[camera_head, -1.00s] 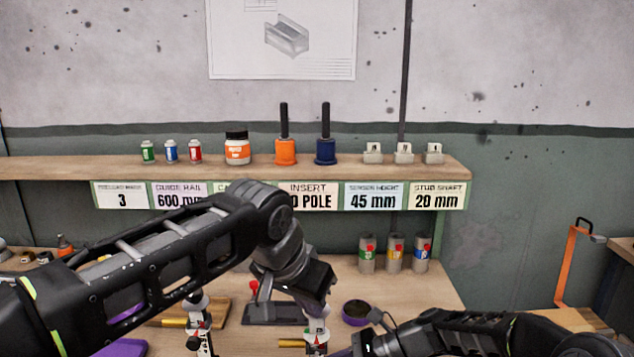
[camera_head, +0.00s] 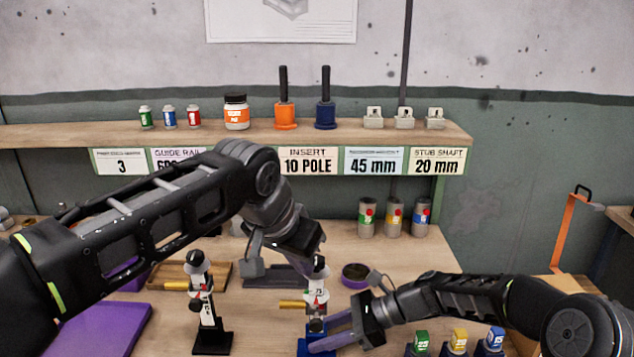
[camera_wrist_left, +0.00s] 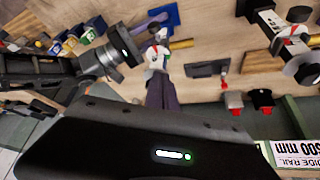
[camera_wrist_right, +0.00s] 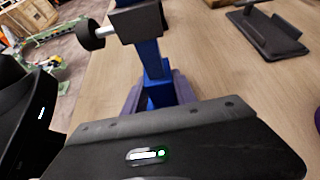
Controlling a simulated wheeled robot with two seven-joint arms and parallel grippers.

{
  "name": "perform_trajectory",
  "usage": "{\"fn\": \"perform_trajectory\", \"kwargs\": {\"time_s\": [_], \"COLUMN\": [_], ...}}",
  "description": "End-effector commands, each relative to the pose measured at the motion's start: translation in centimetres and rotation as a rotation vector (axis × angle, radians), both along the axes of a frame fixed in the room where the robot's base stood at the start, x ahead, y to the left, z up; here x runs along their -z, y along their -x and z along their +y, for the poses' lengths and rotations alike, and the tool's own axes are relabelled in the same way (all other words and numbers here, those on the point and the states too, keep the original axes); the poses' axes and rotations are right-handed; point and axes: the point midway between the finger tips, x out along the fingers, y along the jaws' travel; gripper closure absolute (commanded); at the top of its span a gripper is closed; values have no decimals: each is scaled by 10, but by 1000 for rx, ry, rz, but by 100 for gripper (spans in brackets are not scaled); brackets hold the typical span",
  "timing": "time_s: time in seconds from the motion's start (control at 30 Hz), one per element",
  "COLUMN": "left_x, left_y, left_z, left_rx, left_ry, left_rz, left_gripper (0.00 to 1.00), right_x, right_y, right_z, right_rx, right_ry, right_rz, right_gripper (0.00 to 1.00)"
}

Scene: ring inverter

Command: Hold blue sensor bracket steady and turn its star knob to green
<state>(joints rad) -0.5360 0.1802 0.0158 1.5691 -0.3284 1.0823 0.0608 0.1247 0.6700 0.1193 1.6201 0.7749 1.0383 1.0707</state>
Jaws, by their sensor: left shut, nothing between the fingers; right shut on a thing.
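The blue sensor bracket (camera_head: 316,346) stands upright on the bench, with a white scale plate and a brass-coloured sensor (camera_head: 292,305) on its upper part. My right gripper (camera_wrist_right: 156,80) has its purple fingers shut on the bracket's blue post, low down. A black round knob (camera_wrist_right: 90,36) on a metal shaft sticks out sideways in the right wrist view; I cannot tell whether it is the star knob. My left gripper (camera_wrist_left: 160,78) is shut and empty, its fingertips close to the bracket's upper part. I cannot tell if they touch. The colour marks are too small to read.
A black bracket (camera_head: 210,340) stands to the left, beside a purple mat (camera_head: 95,330). A dark stand (camera_head: 275,277) and a round purple dish (camera_head: 355,273) lie behind. Green, yellow and blue blocks (camera_head: 459,338) sit at front right. Grey canisters (camera_head: 394,219) stand farther back.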

Motion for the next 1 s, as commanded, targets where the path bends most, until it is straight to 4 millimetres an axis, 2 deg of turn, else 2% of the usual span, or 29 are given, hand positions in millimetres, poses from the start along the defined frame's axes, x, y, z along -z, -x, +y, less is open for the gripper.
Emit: {"fn": "perform_trajectory", "kwargs": {"time_s": [0.57, 1.0], "left_x": [0, 0], "left_y": [-5, 0], "left_z": [4, 9], "left_rx": [-1, -1], "left_ry": [1, 1], "left_rz": [-2, -1], "left_gripper": [100, 100], "right_x": [0, 0], "right_y": [1, 1], "right_z": [0, 0], "right_rx": [-5, -2], "right_ry": [1, 1], "right_rz": [-2, 0], "right_gripper": [100, 100]}}
